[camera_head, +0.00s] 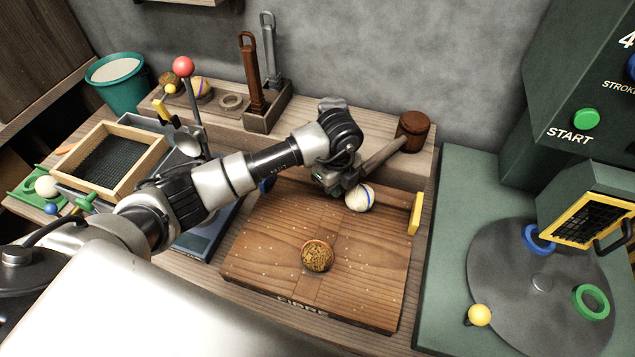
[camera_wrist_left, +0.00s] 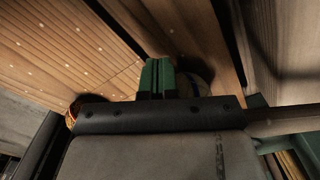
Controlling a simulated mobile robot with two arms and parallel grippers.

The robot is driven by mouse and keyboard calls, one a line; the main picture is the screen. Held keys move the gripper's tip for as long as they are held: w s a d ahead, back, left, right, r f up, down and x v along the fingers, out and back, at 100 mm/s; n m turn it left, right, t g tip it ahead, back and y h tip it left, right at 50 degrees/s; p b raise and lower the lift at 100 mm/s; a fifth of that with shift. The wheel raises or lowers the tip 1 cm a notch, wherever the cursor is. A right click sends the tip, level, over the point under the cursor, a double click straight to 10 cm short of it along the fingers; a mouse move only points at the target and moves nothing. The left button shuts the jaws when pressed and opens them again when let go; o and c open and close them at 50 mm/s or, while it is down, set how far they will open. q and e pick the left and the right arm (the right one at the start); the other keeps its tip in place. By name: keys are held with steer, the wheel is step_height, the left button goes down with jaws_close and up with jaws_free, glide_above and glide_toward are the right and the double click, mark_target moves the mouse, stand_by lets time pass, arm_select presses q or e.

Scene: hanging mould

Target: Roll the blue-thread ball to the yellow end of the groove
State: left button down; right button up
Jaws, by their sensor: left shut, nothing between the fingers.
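The blue-thread ball (camera_head: 360,198), cream with a blue band, sits at the back of the wooden board (camera_head: 260,250), toward its right side. A yellow block (camera_head: 416,213) marks the right end there. A bit of blue (camera_head: 266,185) shows at the left end. The groove itself is mostly hidden by my left arm. My left gripper (camera_head: 337,189) is shut and empty, just left of the ball; I cannot tell whether they touch. In the left wrist view its green fingers (camera_wrist_left: 157,78) are together, with a rounded shape (camera_wrist_left: 197,77) partly hidden behind them. My right gripper is out of view.
A brown patterned ball (camera_head: 317,256) rests on the board's front half. A wooden mallet (camera_head: 410,132) lies behind the groove, its handle reaching toward my wrist. A green press table (camera_head: 445,270) stands to the right. A framed sieve (camera_head: 120,155) is at left.

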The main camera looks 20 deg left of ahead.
mark_target(357, 189)
arm_select(q)
steer(key=shift+a, duration=0.15)
stand_by(0.3)
steer(key=d, duration=0.5)
steer(key=shift+w+d, duration=0.15)
steer(key=shift+d, duration=0.05)
steer(key=shift+a, duration=0.1)
steer(key=d+b, duration=0.1)
steer(key=d, duration=0.4)
steer(key=shift+w, duration=0.1)
steer(key=shift+a, duration=0.1)
